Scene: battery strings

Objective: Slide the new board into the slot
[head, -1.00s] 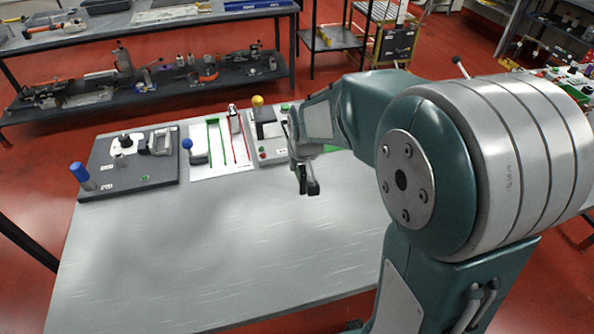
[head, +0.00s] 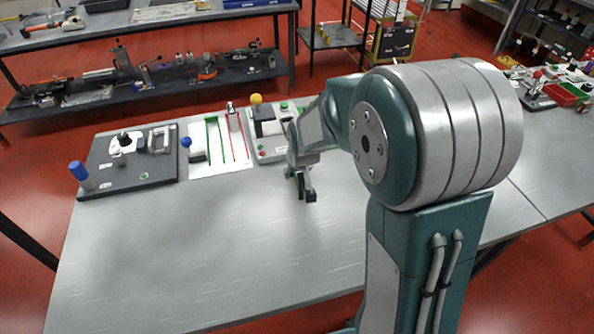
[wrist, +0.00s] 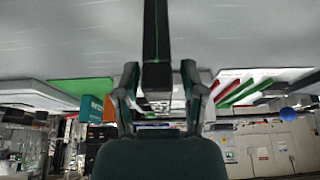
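My gripper (head: 305,192) hangs above the grey table, just in front of the right-hand fixture (head: 262,143). In the wrist view, which is upside down, its two fingers (wrist: 158,88) stand apart. A narrow dark strip with thin green lines (wrist: 156,45) runs between them to the top edge. It may be the new board seen edge-on, but I cannot tell whether the fingers touch it. The white rack (head: 222,163) has a green-outlined lane and a red-outlined lane, also visible in the wrist view (wrist: 266,86). The fixture's slot cannot be made out.
A dark plate (head: 112,182) with a blue-topped post (head: 78,171) lies at the table's left. A blue ball knob (head: 186,142) and yellow ball knob (head: 256,99) stick up near the rack and fixture. The front of the table (head: 190,260) is clear.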

